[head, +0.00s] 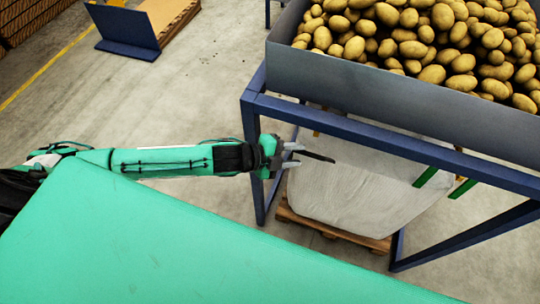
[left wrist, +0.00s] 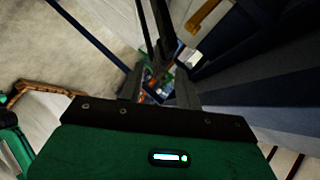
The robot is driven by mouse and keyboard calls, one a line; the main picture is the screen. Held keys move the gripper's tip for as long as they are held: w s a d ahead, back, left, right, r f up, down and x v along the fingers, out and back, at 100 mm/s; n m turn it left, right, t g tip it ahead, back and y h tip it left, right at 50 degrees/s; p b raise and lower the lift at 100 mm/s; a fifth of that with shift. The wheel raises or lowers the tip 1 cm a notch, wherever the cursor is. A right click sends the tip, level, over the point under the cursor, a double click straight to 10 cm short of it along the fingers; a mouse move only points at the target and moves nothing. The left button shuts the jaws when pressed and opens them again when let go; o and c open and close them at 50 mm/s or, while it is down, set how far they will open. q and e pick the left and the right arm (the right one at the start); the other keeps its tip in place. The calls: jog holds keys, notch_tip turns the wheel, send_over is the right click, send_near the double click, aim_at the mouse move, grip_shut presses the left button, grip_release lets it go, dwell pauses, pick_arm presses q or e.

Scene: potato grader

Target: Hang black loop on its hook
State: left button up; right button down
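The black loop (head: 319,157) sticks out to the right just at my left gripper's fingertips in the head view. In the left wrist view dark strap strands (left wrist: 156,30) run up from the fingertips. My left gripper (head: 293,155) has its fingers spread with a gap between them. The gap also shows in the left wrist view (left wrist: 159,84). The loop's near end lies at or between the fingers; I cannot tell whether it touches them. A small orange-brown piece (head: 316,133) under the blue beam may be the hook. My right gripper is out of view.
A blue frame (head: 256,150) carries a bin of potatoes (head: 420,105). A large white bag (head: 350,190) hangs below it over a wooden pallet (head: 335,231). Green straps (head: 426,177) show at the right beam. A teal surface fills the lower left.

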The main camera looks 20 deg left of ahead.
pick_arm(q)
jog(key=b+v, duration=0.2)
jog(key=v, duration=0.6)
jog(key=shift+r, duration=0.15)
jog(key=shift+a, duration=0.15)
